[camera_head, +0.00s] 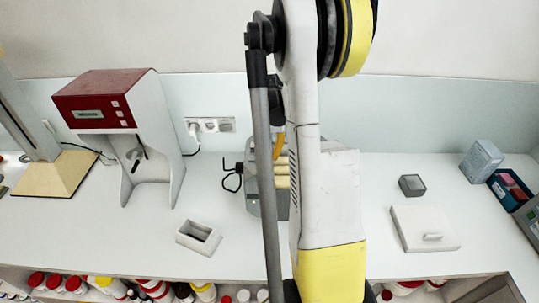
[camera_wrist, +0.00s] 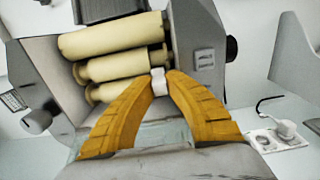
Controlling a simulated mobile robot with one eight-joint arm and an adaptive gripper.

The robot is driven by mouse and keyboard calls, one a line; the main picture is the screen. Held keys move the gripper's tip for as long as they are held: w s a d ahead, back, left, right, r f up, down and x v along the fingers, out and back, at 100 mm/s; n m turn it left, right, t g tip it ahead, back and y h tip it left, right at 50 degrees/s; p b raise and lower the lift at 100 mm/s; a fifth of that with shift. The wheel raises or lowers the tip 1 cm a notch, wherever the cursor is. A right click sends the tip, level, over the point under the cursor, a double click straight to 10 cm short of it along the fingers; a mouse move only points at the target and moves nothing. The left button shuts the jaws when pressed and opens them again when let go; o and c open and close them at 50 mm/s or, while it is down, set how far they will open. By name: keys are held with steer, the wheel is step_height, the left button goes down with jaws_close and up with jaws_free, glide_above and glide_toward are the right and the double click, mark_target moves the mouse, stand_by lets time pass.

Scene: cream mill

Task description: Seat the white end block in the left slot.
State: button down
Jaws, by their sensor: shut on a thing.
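In the wrist view my gripper (camera_wrist: 159,84) has its two orange fingers closed on a small white block (camera_wrist: 160,77). The block is in front of the cream rollers (camera_wrist: 115,38) of the grey mill, near their right ends and beside the right grey housing (camera_wrist: 198,50). I cannot tell whether the block touches the mill. The left slot cannot be made out. In the head view my arm covers much of the mill (camera_head: 253,197); an orange finger (camera_head: 278,146) shows above the rollers, and the block is hidden.
A small open white box (camera_head: 186,240) stands front left of the mill. A red-topped machine (camera_head: 105,100) is at the left. A grey box (camera_head: 411,185) and a flat white lidded piece (camera_head: 420,228) lie at the right. Jars (camera_head: 104,287) fill the shelf below.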

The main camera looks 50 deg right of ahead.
steer(key=shift+s+f+b, duration=0.15)
steer(key=shift+f+b, duration=0.55)
steer(key=shift+b, duration=0.15)
stand_by(1.0)
steer(key=c, duration=1.6)
jaws_free()
steer(key=shift+o, duration=0.8)
steer(key=shift+s+d, duration=0.1)
steer(key=shift+s, duration=0.05)
steer(key=shift+r, duration=0.15)
steer(key=shift+w+r, duration=0.2)
steer(key=shift+r, duration=0.1)
step_height(320, 180, up, 12)
steer(key=shift+f, duration=0.25)
